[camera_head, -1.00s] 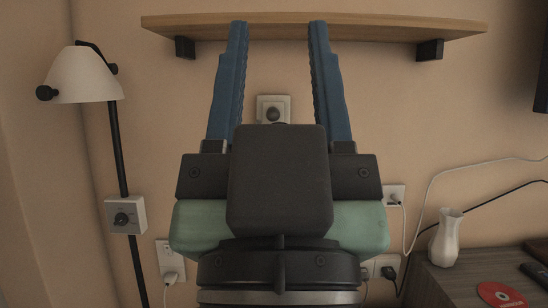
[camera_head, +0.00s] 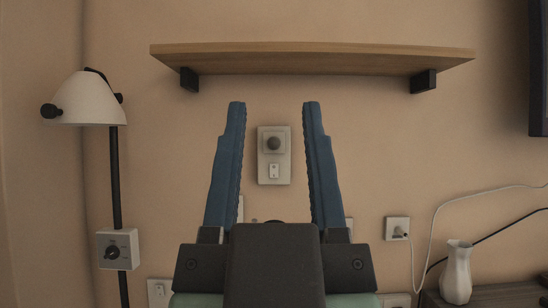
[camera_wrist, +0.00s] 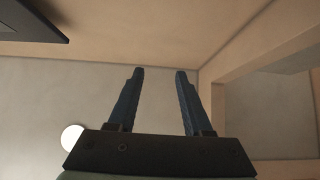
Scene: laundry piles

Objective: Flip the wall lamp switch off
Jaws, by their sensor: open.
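A wall plate (camera_head: 274,171) with a round dark knob above a small white rocker switch (camera_head: 274,171) is on the wall at the middle of the head view. My gripper (camera_head: 274,103) is open and empty, its blue fingers pointing up on either side of the plate in the picture. I cannot tell the gap to the wall. A lamp (camera_head: 86,99) with a white shade and black pole is at the left. A box with a dark rotary knob (camera_head: 113,252) sits on its pole. The wrist view shows the open fingers (camera_wrist: 160,72) but neither switch.
A wooden shelf (camera_head: 312,60) on black brackets is above the fingertips. Lower right are a socket with a plugged-in white cable (camera_head: 397,229) and a white vase (camera_head: 456,273) on a dark cabinet (camera_head: 500,296). The wall between shelf and plate is bare.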

